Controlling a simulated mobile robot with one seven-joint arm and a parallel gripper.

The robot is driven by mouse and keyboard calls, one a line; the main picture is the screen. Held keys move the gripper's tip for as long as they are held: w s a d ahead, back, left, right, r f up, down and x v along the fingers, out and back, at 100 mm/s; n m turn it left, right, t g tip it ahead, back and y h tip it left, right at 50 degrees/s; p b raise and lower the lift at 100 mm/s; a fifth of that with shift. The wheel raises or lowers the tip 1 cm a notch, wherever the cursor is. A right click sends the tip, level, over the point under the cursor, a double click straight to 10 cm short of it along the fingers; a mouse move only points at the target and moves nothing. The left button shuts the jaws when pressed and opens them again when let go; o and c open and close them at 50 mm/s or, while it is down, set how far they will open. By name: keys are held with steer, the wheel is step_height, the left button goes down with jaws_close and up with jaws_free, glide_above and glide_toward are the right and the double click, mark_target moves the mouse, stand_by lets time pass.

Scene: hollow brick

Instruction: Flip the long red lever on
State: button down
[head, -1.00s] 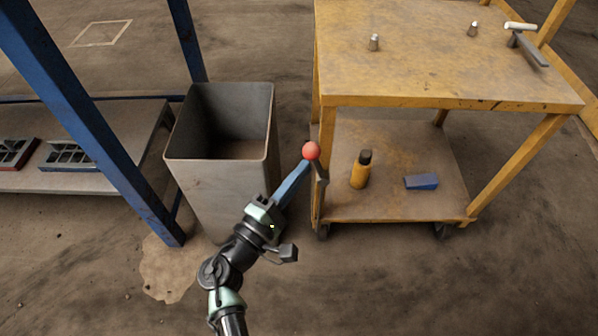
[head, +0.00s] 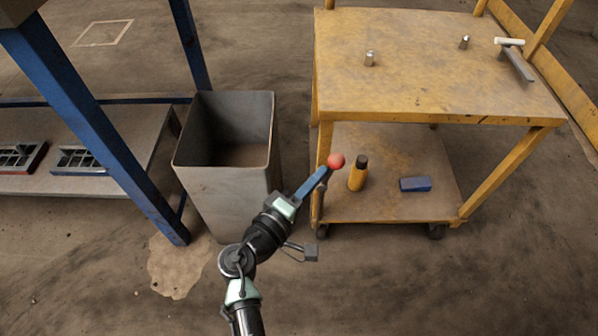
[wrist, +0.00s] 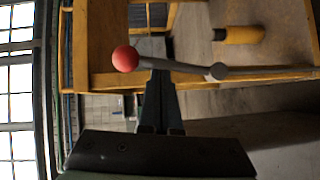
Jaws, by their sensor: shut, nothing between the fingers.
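The lever's red ball knob (head: 336,160) shows at the left side of the yellow cart, overlapping its lower shelf in the head view. In the wrist view the red knob (wrist: 125,59) is left of centre, and the grey lever shaft (wrist: 190,68) runs right from it to a round pivot (wrist: 219,71). My gripper (head: 322,171) is shut and empty, its blue fingers reaching up and right to just beside the knob. In the wrist view the fingertips (wrist: 160,73) meet the shaft near the knob; whether they touch is unclear. The lower lever is mostly hidden in the head view.
The yellow cart (head: 430,80) carries small metal pieces and a hammer-like tool (head: 515,60) on top. Its lower shelf holds a yellow bottle (head: 357,176) and a blue block (head: 415,184). A grey bin (head: 225,190) stands close left of my arm. A blue-framed rack (head: 100,140) is farther left.

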steer(key=d+f+m+g+y+p, duration=0.1)
steer(key=d+m+g+y+p, duration=0.1)
steer(key=d+m+y+p, duration=0.2)
steer(key=shift+d+f+m+p, duration=0.3)
steer(key=shift+d+m+p, duration=0.4)
steer(key=shift+d+p, duration=1.2)
steer(key=shift+a+f+p, duration=0.1)
steer(key=shift+a+p, duration=0.15)
steer(key=shift+p, duration=0.1)
